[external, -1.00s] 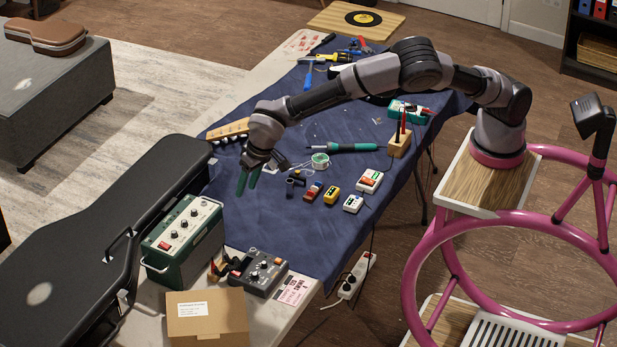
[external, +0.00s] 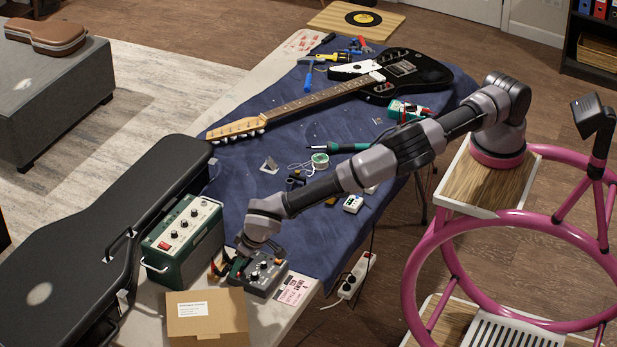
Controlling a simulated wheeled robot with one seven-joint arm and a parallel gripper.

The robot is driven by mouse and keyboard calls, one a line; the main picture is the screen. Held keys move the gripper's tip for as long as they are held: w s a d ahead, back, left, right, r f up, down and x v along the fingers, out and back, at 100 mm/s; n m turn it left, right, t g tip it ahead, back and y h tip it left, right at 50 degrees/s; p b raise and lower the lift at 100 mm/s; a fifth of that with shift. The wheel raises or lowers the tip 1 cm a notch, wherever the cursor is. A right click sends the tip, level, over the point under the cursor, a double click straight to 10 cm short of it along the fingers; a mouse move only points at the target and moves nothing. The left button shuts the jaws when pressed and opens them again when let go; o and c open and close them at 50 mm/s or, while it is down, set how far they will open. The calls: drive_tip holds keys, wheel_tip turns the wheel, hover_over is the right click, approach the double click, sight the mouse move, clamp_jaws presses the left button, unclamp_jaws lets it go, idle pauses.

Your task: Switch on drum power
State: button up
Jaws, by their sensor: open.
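A dark grey box with knobs (external: 266,276), which looks like a drum machine, sits at the near end of the table. Its power switch is too small to make out. My gripper (external: 237,268) is open and points down at the left side of this box, with its green fingers close to the box's left edge. I cannot tell whether they touch it. My wrist hides the box's upper left part.
A green amplifier-like box (external: 184,234) with a red switch stands just left of my gripper. A cardboard box (external: 207,317) is in front, and a pink card (external: 294,288) lies to the right. A black guitar (external: 402,72) lies on the blue cloth (external: 240,200) behind.

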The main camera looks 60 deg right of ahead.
drive_tip(key=shift+x, duration=0.85)
clamp_jaws()
drive_tip(key=shift+w+d+g, duration=0.1)
drive_tip(key=shift+w+g, duration=0.25)
drive_tip(key=shift+g, duration=0.35)
drive_tip(key=shift+w+r+g, duration=0.1)
drive_tip(key=shift+w+g, duration=0.05)
drive_tip(key=shift+g, duration=1.05)
unclamp_jaws()
drive_tip(key=shift+r, duration=0.1)
